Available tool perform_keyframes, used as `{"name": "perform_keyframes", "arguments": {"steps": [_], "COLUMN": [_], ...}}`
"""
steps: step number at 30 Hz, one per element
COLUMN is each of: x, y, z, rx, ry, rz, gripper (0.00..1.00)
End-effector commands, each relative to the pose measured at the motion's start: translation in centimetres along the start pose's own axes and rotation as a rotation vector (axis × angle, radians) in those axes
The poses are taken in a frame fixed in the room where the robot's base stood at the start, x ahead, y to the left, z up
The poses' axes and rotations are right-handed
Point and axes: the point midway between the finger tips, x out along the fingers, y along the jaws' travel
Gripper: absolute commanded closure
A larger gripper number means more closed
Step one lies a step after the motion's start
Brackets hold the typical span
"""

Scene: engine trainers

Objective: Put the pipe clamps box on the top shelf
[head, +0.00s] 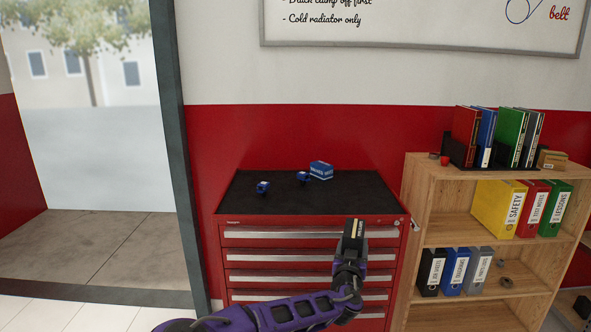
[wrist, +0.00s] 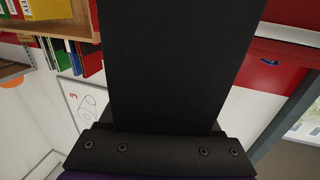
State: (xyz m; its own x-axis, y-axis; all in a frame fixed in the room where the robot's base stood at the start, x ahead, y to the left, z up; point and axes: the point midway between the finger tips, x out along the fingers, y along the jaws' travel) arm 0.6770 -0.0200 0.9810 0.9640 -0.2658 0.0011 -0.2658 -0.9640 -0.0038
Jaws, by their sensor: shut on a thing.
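My gripper (head: 354,236) is in front of the red tool cabinet's right side, shut on a dark, box-like thing with a small pale and yellow label. That label is too small to read, so I cannot tell whether it is the pipe clamps box. In the wrist view a broad black slab (wrist: 180,60) fills the middle and hides what lies beyond it. The wooden shelf unit (head: 415,205) stands at the right. Its top board holds several books, a small cardboard box (head: 552,160) and a small red item (head: 445,160).
A blue box (head: 321,170) and two small blue parts (head: 262,187) (head: 303,176) sit on the cabinet's black top (head: 270,205). Binders (head: 500,208) fill much of the middle shelf. The lower shelf has binders (head: 455,270) and dark rings. A doorway is at left.

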Motion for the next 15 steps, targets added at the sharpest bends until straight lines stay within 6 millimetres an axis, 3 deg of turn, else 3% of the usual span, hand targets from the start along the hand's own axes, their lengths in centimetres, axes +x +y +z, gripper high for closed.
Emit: {"name": "perform_keyframes", "arguments": {"steps": [8,15], "x": [-1.8,-4.7], "y": [-1.0,-1.1], "z": [-0.9,-3.6], "rx": [0.011,0.005], "ry": [0.004,0.005], "rz": [-0.130,-0.236], "gripper": [1.00,1.00]}}
